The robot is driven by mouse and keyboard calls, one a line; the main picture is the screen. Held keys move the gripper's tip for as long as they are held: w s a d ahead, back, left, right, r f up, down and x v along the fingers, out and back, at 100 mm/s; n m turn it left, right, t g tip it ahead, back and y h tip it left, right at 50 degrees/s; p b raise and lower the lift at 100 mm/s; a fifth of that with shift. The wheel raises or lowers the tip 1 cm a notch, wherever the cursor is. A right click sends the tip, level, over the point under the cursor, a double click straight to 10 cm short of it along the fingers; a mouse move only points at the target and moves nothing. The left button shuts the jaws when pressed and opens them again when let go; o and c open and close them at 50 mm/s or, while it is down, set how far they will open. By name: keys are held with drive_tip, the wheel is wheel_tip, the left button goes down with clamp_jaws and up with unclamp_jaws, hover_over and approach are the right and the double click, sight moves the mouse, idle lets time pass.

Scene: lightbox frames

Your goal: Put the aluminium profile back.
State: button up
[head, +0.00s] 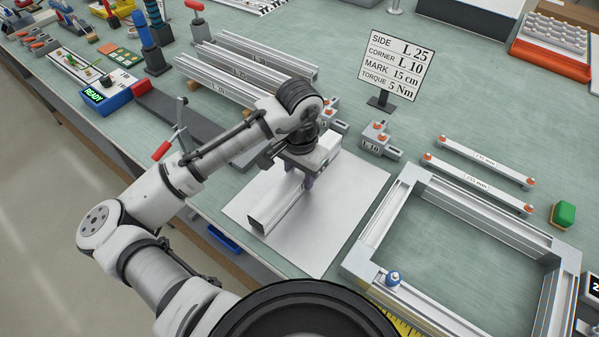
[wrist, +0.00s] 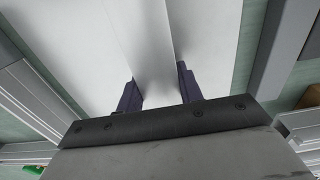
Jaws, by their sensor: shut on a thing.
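The aluminium profile (head: 280,208) is a silvery bar with a dark end face at its near left end. In the head view it is over a pale square plate (head: 318,238); I cannot tell whether it touches the plate. My gripper (head: 308,180) points down and is shut on the profile near its middle. In the wrist view the profile (wrist: 143,35) runs between the two dark fingers of my gripper (wrist: 158,90). My wrist and gripper hide part of the bar in the head view.
More long profiles (head: 262,62) lie at the back left. A rectangular frame (head: 461,203) lies at the right. A sign (head: 396,66), corner blocks (head: 379,141) and two thin bars (head: 484,160) stand or lie behind. A red-handled clamp (head: 161,150) is left of my arm.

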drive_tip(key=shift+f, duration=0.15)
drive_tip(key=o, duration=1.1)
drive_tip(key=shift+o, duration=0.2)
